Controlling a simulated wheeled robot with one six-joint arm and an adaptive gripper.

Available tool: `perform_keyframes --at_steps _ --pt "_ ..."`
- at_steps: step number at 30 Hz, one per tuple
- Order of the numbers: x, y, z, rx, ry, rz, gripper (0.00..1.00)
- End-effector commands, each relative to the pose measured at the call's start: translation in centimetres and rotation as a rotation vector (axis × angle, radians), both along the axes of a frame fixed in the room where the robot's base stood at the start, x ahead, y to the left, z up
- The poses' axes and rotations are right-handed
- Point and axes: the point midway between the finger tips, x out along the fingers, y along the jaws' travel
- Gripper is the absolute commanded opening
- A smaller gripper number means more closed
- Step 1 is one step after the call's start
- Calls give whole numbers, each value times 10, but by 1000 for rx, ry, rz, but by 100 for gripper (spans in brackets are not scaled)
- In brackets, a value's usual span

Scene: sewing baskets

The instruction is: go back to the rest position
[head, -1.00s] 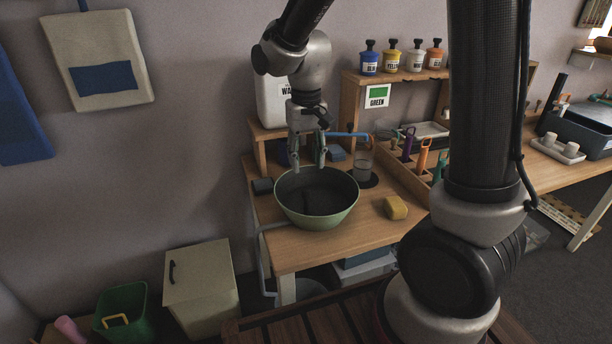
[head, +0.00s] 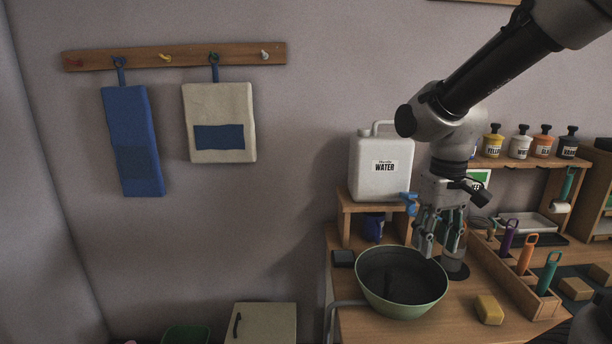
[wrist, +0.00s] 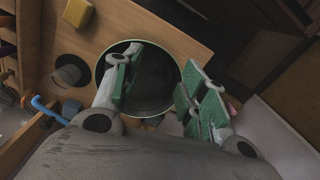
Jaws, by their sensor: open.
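My gripper (head: 439,240) is open and empty, pointing down above the right rim of a green bowl (head: 402,310) on the wooden table. In the wrist view my gripper's green-padded fingers (wrist: 157,92) stand apart over the dark inside of the bowl (wrist: 158,68). Nothing sits between the fingers. My arm comes in from the upper right in the head view.
A white water container (head: 380,165) with a blue tap stands on a wooden stand behind my gripper. A yellow sponge (head: 489,309) lies right of the bowl. A tool rack (head: 520,285) and paint bottles (head: 519,146) are further right.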

Motion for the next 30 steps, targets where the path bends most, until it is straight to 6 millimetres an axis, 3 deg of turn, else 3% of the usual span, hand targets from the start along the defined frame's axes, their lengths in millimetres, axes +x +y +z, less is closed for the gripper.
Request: perform_keyframes --at_steps 6,12,18,30 --pt "-63 -53 42 33 -153 -48 42" --pt "-101 -83 66 47 -311 -149 42" --pt "-111 -95 83 47 -398 -208 42" --pt "-111 -96 83 46 -397 -215 42"
